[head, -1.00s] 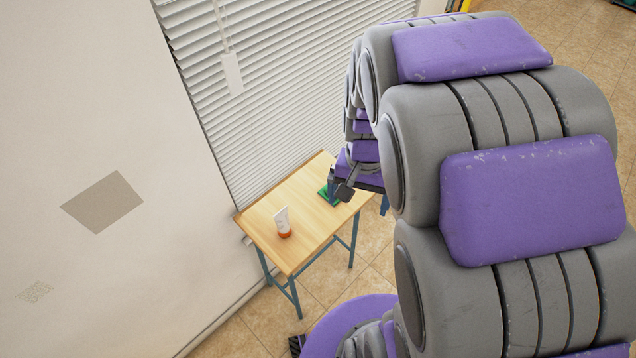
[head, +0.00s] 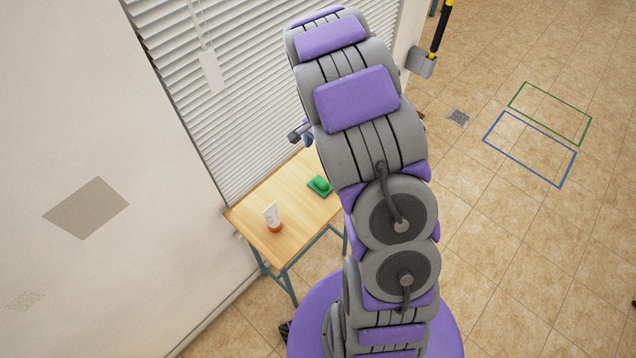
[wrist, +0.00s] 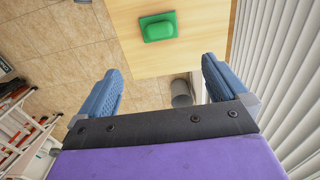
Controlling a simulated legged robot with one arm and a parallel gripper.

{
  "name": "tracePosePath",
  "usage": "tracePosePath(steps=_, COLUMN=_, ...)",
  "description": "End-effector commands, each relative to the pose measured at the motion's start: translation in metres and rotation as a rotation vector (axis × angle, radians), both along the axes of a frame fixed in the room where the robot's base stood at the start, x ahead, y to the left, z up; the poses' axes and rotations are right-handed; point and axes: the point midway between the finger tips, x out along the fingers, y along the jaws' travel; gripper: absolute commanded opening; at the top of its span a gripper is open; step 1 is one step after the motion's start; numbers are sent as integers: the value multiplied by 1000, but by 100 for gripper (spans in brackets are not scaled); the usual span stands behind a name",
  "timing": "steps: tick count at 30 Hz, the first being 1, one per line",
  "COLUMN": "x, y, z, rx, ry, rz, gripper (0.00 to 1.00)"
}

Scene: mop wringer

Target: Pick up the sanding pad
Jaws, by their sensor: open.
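The green sanding pad (head: 320,186) lies on the wooden table (head: 262,200), near its right edge in the head view. In the wrist view the pad (wrist: 157,27) shows as a flat green base with a rounded grip on top. My gripper (wrist: 160,80) is open and empty, its two blue fingers spread wide. The pad lies beyond the fingertips, roughly in line with the gap between them, and nothing touches it. In the head view my arm hides most of the gripper.
A white tube with an orange cap (head: 272,217) stands on the table, left of the pad. Window blinds (head: 260,100) run close behind the table. A grey bin (wrist: 181,92) stands on the floor. Red-and-white ladder-like frames (wrist: 28,120) are at the left in the wrist view.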

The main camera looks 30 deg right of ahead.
Motion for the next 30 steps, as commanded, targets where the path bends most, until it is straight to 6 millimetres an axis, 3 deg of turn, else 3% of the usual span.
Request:
tracePosePath(steps=15, x=-1, y=1, z=-96, rx=2, ry=6, rz=3, gripper=100)
tracePosePath(steps=26, x=-1, y=1, z=-127, rx=1, ry=3, rz=3, gripper=100)
tracePosePath(steps=30, x=-1, y=2, z=-147, rx=1, ry=3, rz=4, gripper=100)
